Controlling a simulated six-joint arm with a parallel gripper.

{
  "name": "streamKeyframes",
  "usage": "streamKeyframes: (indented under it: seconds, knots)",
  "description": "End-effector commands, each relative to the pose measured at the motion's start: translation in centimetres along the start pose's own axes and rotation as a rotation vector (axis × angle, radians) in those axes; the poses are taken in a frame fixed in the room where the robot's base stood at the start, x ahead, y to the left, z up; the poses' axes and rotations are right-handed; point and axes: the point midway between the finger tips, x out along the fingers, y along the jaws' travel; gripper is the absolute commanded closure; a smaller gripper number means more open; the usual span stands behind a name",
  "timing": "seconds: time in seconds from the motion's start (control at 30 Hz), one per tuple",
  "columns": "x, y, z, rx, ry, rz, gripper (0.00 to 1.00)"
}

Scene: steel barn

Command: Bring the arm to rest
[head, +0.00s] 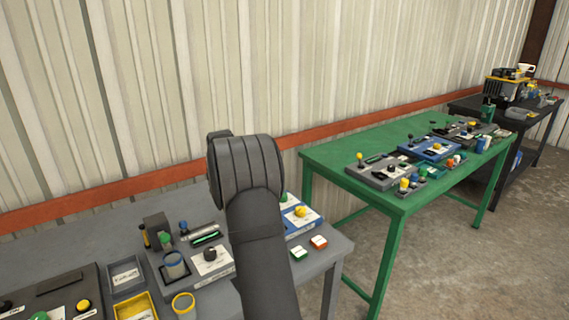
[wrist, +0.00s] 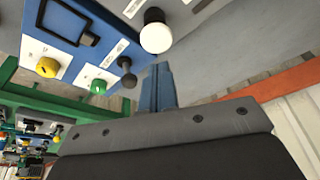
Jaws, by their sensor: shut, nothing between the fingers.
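My arm, dark grey, rises from the bottom middle of the head view over the grey table (head: 335,255); its upper end hides what is behind it, and my gripper is not visible there. In the wrist view my gripper (wrist: 158,85) shows as narrow blue fingers, shut together with nothing between them. Beyond them is a blue-framed panel (wrist: 75,15) with a yellow knob (wrist: 47,67) and a green knob (wrist: 98,87). A black knob (wrist: 126,70) and a white round knob (wrist: 156,32) appear close to the fingers; I cannot tell whether any touches.
A grey control panel (head: 200,284), a yellow bin (head: 130,297) and a grey tray (head: 122,276) crowd the grey table. A green table (head: 330,160) with several panels stands to the right, a black table (head: 470,104) beyond it. A corrugated wall runs behind.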

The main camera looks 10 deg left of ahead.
Motion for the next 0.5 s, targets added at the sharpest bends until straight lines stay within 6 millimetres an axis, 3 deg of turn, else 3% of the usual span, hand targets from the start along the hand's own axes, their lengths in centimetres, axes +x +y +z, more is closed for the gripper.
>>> streamKeyframes:
  seconds: [0.23,0.5]
  knots:
    - [3.1,0.0,1.0,0.000,-0.001,0.000,1.00]
    - [3.9,0.0,1.2,0.000,0.001,0.000,1.00]
